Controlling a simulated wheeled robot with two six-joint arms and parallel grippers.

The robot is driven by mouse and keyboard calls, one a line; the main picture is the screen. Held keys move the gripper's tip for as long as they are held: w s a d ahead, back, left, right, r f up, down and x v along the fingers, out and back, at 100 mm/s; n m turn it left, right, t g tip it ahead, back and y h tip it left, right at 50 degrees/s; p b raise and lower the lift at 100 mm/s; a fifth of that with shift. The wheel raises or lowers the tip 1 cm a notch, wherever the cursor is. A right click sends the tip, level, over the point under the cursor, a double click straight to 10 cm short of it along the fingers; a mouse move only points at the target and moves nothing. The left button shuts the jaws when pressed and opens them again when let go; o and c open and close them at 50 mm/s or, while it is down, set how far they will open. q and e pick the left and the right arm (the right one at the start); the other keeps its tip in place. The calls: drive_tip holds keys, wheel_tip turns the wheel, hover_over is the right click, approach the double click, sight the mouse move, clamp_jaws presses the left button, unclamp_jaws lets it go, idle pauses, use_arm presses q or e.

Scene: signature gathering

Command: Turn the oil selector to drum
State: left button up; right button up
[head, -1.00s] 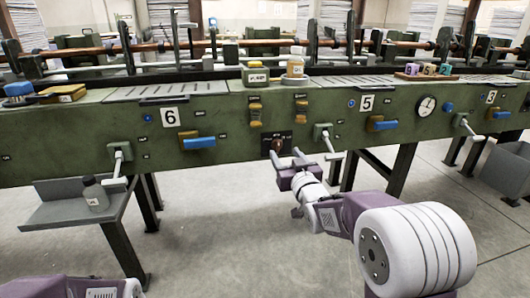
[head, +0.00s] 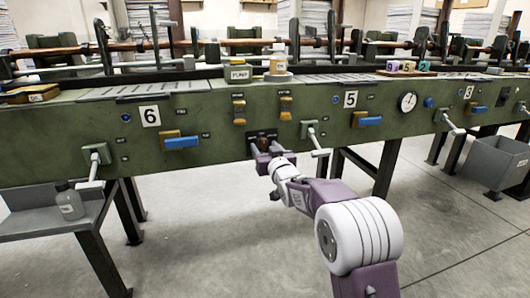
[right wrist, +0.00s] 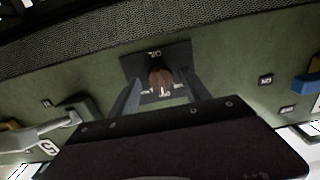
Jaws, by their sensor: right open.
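The oil selector is a brown knob (right wrist: 160,78) on a dark plate (right wrist: 181,60) in the right wrist view. Small white lettering surrounds the knob; most of it is too small to read, and I cannot tell which label the knob points at. In the head view the selector plate (head: 262,137) sits low on the green machine front, partly hidden by my gripper. My right gripper (head: 263,150) is open at the plate. In the right wrist view its fingers (right wrist: 160,92) stand either side of the knob, apparently not closed on it. My left gripper is out of view.
A white-handled lever (head: 312,137) is just right of the selector. A blue-handled lever (head: 181,142) and another white lever (head: 94,163) are to the left. A grey bottle (head: 69,202) stands on a low shelf. A grey bin (head: 497,162) is at the right.

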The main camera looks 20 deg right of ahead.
drive_tip(key=shift+w, duration=0.1)
clamp_jaws()
drive_tip(key=shift+n, duration=0.3)
drive_tip(key=n+b, duration=0.1)
drive_tip(key=n, duration=0.3)
drive_tip(key=shift+n, duration=0.3)
drive_tip(key=shift+n+b, duration=0.65)
drive_tip(key=shift+n, duration=1.65)
